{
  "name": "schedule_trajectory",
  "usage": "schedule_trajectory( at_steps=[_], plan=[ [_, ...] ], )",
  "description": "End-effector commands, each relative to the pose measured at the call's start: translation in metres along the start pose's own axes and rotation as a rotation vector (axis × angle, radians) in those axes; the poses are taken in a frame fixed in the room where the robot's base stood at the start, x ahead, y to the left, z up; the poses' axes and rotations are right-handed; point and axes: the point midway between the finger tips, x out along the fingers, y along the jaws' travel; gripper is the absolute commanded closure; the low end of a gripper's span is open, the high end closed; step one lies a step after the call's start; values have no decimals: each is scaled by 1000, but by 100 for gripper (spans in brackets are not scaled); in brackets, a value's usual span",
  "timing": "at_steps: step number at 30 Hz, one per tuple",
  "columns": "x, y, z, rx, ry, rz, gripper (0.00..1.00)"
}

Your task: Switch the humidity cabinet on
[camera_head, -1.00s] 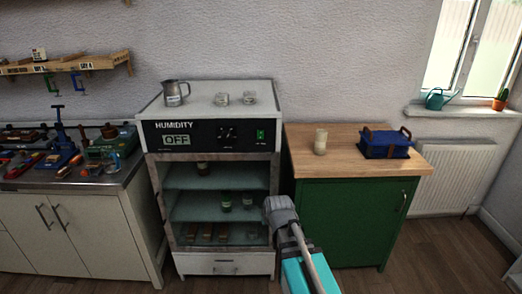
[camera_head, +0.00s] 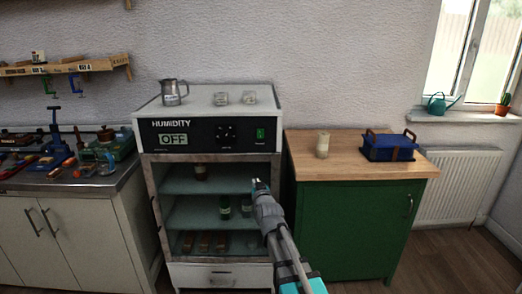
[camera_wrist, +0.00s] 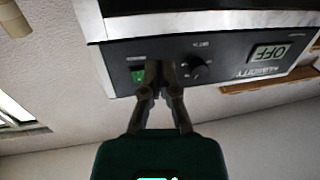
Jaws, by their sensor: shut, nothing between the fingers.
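The humidity cabinet (camera_head: 149,170) stands in the middle of the head view, with a black control panel across its top front. Its display (camera_head: 173,140) reads OFF. A dark knob (camera_head: 226,133) sits mid-panel and a green switch (camera_head: 260,134) sits at the panel's right. In the wrist view the panel appears upside down, with the green switch (camera_wrist: 138,76) partly behind my fingers and the knob (camera_wrist: 194,67) beside them. My gripper (camera_head: 259,184) is shut and empty, in front of the cabinet's shelves and below the switch in the head view. I cannot tell whether the fingertips touch the panel.
A metal jug (camera_head: 172,92) and glass jars (camera_head: 221,98) stand on the cabinet top. A green cupboard (camera_head: 345,225) at right bears a pale jar (camera_head: 323,145) and a blue box (camera_head: 389,148). A cluttered workbench (camera_head: 110,187) stands at left.

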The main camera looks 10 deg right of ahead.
Motion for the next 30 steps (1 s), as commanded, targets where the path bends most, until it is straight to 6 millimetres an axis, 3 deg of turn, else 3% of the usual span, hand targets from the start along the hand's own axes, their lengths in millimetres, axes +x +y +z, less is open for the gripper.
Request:
schedule_trajectory(
  at_steps=[9, 18, 30],
  plan=[
    [16, 8, -19, -8, 297, 77, 100],
    [13, 18, -36, -15, 551, 163, 100],
    [6, 23, -46, -16, 673, 213, 100]
  ],
)
